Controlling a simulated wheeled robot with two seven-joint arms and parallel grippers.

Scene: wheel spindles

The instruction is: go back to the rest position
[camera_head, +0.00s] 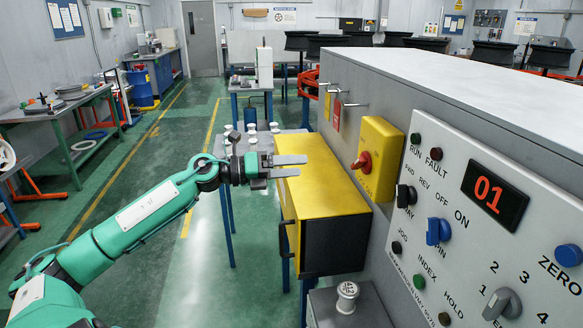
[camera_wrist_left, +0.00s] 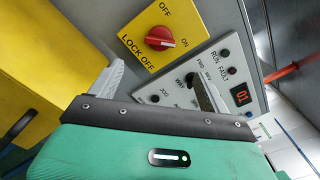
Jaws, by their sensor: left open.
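My left arm, green with a dark wrist, reaches in from the left in the head view. My left gripper (camera_head: 294,166) is open, with its two grey fingers apart and nothing between them. In the left wrist view the two fingers of the gripper (camera_wrist_left: 158,90) stand wide apart. Beyond them are the yellow lock-off switch box (camera_wrist_left: 165,28) with its red knob and part of the control panel. My right gripper is not in view.
The grey cabinet (camera_head: 470,85) with a control panel (camera_head: 470,215) reading 01 fills the right. A small marked spindle (camera_head: 347,297) stands on a grey block in front. A table with several pale spindles (camera_head: 251,131) is behind the gripper. Green floor (camera_head: 150,180) is open at left.

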